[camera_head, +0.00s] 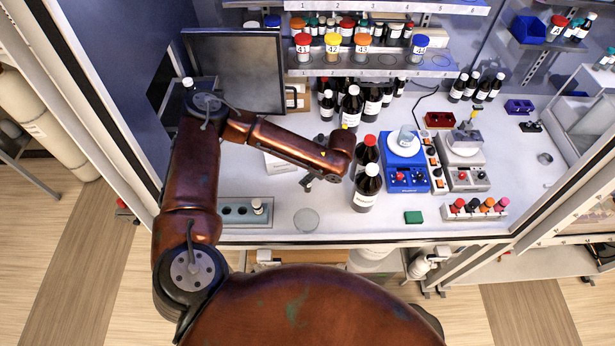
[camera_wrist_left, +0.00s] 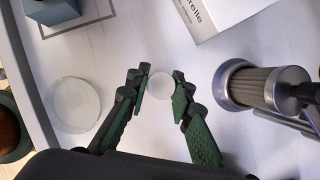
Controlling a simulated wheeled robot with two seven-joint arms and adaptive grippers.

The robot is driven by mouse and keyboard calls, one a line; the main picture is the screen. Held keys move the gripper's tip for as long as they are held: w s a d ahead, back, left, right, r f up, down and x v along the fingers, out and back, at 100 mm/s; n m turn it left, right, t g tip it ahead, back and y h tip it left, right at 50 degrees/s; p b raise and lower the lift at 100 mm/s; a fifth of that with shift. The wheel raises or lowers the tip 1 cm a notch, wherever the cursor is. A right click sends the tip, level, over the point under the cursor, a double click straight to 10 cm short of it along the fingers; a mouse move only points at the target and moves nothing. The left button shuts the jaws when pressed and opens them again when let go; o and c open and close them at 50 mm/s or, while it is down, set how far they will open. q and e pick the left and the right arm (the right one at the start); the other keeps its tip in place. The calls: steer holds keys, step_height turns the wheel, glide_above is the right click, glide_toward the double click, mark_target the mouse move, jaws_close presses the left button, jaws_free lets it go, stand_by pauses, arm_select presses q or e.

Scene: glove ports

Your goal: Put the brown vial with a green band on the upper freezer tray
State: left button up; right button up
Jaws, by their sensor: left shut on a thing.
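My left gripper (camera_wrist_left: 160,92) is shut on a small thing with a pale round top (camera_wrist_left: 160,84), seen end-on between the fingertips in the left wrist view. Its body is hidden, so I cannot tell its colour or whether it has a green band. In the head view my left gripper (camera_head: 309,183) is small and partly hidden under the arm, over the bench right of the grey-blue rack. One white-capped vial (camera_head: 257,206) stands in the rack (camera_head: 228,222); its band cannot be made out. I cannot make out the upper freezer tray. My right gripper is not in view.
A clear round dish (camera_head: 306,220) lies in front of the gripper, and a white box (camera_wrist_left: 215,14) lies behind it. A metal cylinder (camera_wrist_left: 248,84) is close by. Tall brown bottles (camera_head: 367,188) stand to the right, then blue equipment (camera_head: 406,178). The front bench is partly clear.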

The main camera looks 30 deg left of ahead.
arm_select(q)
steer(key=shift+f, duration=0.1)
steer(key=o, duration=0.9)
steer(key=b+v, duration=0.1)
steer(key=v, duration=1.1)
